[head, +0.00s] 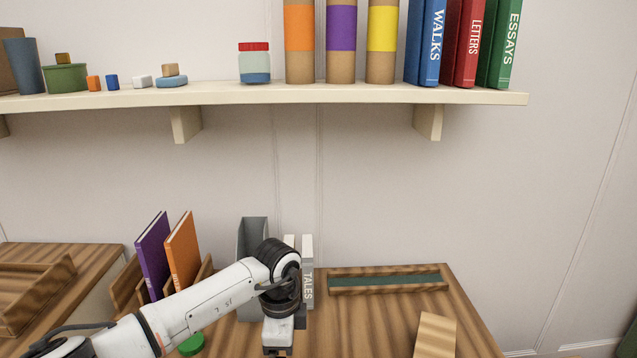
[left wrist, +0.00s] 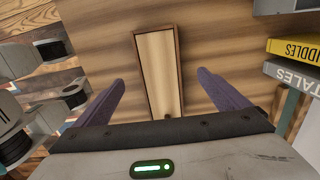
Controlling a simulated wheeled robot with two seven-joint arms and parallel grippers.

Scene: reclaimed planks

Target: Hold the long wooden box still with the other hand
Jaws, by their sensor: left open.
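In the left wrist view a long wooden box (left wrist: 157,68) with a darker rim and a paler, recessed top lies on the striped wood. My left gripper (left wrist: 160,80) is open and empty, with one purple finger on each side of the box's near end. I see gaps between fingers and box; their height above it is hard to judge. In the head view my left gripper (head: 278,346) points down at the bottom edge, and this box is not visible there, probably behind my arm. My right gripper is not in view.
The book TALES (head: 307,285) stands behind my left gripper beside a grey bookend (head: 243,240). A green-lined wooden tray (head: 345,287) lies at the back right, a pale wooden block (head: 436,335) in front. Purple (head: 153,255) and orange (head: 182,250) books stand left. A wall shelf (head: 330,93) hangs above.

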